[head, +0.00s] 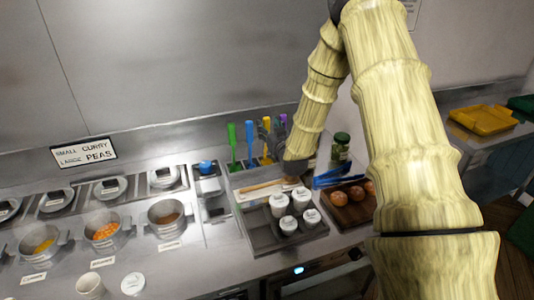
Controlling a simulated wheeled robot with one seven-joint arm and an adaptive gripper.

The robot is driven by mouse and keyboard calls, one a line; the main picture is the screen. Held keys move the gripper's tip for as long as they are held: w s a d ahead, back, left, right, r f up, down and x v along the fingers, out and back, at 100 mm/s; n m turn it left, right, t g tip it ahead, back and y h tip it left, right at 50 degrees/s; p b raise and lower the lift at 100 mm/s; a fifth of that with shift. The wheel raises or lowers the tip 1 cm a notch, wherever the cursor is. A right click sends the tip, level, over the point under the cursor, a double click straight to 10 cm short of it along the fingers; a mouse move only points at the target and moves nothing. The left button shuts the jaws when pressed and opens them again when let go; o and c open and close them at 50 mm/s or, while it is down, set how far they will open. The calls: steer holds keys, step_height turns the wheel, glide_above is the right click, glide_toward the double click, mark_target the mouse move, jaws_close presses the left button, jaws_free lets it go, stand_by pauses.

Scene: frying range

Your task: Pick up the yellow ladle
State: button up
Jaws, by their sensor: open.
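The yellow ladle (266,125) stands upright at the back of the counter, in a row of coloured handles. Only its yellow handle shows clearly; its lower part is partly hidden, and its bowl cannot be made out. My gripper (268,137) is open, with its dark fingers right at the yellow handle. I cannot tell whether the handle lies between the fingers or whether they touch it. My arm comes down from the upper right and covers part of the row.
Green (232,140) and blue (249,138) handles stand left of the yellow one, a purple handle (283,121) right. In front are a tray (262,237) with white-lidded jars, a wooden brush (262,186) and blue tongs (335,176). A green-lidded jar (340,149) stands right.

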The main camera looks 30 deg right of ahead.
steer(key=shift+w+d+r, duration=0.1)
steer(key=shift+w+r, duration=0.2)
steer(key=shift+r, duration=0.05)
steer(key=shift+w+f, duration=0.3)
steer(key=shift+w, duration=0.2)
steer(key=shift+w+f, duration=0.25)
steer(key=shift+w, duration=0.25)
steer(key=shift+s+d+r, duration=0.1)
steer(key=shift+s+r, duration=0.1)
steer(key=shift+s, duration=0.1)
steer(key=shift+c, duration=0.4)
steer(key=shift+s+r, duration=0.1)
steer(key=c, duration=0.3)
steer(key=shift+w, duration=0.2)
steer(key=c, duration=0.7)
jaws_close()
steer(key=shift+s, duration=0.1)
